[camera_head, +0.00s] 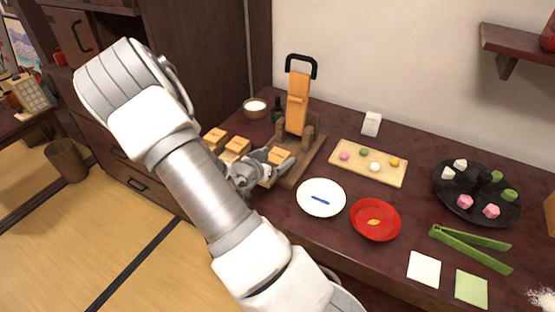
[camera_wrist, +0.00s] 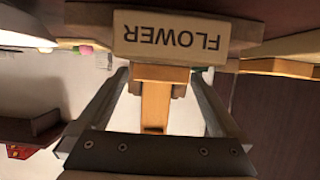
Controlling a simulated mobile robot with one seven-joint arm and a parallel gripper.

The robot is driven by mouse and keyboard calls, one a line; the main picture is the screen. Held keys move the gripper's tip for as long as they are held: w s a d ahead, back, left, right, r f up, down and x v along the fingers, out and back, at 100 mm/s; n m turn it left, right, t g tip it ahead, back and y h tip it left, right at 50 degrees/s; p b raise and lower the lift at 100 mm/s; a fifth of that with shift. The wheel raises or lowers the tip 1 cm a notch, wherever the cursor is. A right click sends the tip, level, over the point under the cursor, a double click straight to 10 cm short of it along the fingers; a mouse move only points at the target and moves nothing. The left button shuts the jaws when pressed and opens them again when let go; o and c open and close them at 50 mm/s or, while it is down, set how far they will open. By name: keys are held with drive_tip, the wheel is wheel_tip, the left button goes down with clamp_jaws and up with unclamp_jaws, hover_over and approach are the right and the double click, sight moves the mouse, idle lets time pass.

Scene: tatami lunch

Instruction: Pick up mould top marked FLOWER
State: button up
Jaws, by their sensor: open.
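The mould top marked FLOWER (camera_wrist: 142,48) is a pale wooden block with dark lettering. In the wrist view it appears upside down at the top, just ahead of my fingertips. My gripper (camera_wrist: 160,76) is open, one finger on each side of the view, with nothing clearly held. In the head view my gripper (camera_head: 247,178) is low at the counter, beside several wooden mould blocks (camera_head: 237,146). One block (camera_head: 279,156) is at the wooden press base. No lettering is readable in the head view, so I cannot tell which block is FLOWER.
The press has an orange lever (camera_head: 297,103) with a black handle. A white plate (camera_head: 335,205), red bowl (camera_head: 375,234), wooden board with sweets (camera_head: 345,172), black plate (camera_head: 461,206) and green tongs (camera_head: 470,248) lie to the right. A small bowl (camera_head: 255,109) stands behind the blocks.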

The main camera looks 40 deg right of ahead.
sight(275, 158)
drive_tip(key=c, duration=1.3)
drive_tip(key=shift+c, duration=0.2)
drive_tip(key=shift+r+p, duration=0.3)
drive_tip(key=shift+r, duration=0.3)
wheel_tip(275, 158, up, 3)
drive_tip(key=shift+f+p, duration=0.1)
drive_tip(key=shift+p, duration=0.45)
drive_tip(key=s+d+r+p, duration=0.1)
drive_tip(key=s+r+p, duration=0.6)
drive_tip(key=s+p, duration=0.4)
drive_tip(key=p, duration=0.4)
drive_tip(key=shift+s+d, duration=0.25)
